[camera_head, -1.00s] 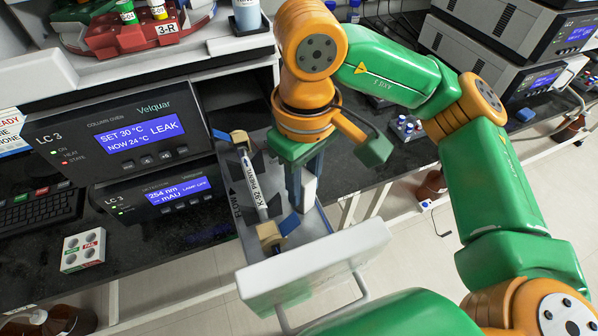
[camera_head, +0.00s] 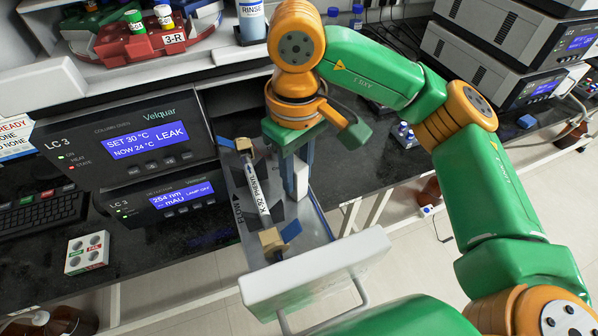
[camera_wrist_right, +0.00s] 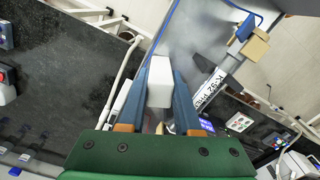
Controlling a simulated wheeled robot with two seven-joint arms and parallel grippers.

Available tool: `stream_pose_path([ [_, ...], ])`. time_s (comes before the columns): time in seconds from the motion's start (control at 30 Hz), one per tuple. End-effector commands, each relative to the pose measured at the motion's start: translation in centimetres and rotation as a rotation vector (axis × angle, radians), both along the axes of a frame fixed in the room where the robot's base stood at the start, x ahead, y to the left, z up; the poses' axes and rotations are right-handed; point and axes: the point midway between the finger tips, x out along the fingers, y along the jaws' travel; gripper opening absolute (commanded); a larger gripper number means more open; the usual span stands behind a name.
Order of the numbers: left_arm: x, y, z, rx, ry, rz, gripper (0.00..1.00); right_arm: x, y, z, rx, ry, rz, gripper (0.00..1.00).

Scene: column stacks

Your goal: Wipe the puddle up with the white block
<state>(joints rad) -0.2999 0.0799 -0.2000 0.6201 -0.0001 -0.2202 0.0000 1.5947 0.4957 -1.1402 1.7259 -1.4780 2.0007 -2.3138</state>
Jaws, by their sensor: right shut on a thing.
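My right gripper (camera_head: 296,180) is shut on the white block (camera_head: 301,178) and points down into the pulled-out metal tray (camera_head: 318,228) below the column oven. In the right wrist view the white block (camera_wrist_right: 160,76) sits between the two blue fingers, over or beside the tray floor (camera_wrist_right: 196,40). I cannot tell whether it touches the floor. I cannot make out a distinct puddle; the arm and block hide part of the tray. My left gripper is not in view.
A white labelled column (camera_head: 262,190) lies in tan holders with blue levers along the tray's left side, close to my gripper. The white tray front (camera_head: 318,272) bounds the near end. The oven (camera_head: 130,140) reads LEAK.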

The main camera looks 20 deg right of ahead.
Motion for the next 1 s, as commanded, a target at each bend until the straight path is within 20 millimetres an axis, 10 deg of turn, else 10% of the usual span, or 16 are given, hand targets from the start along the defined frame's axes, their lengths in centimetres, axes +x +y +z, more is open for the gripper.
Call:
stream_pose_path([
  [1.0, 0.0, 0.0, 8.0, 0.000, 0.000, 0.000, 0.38, 0.0, 0.0, 9.0, 0.000, 0.000, 0.000, 0.01],
])
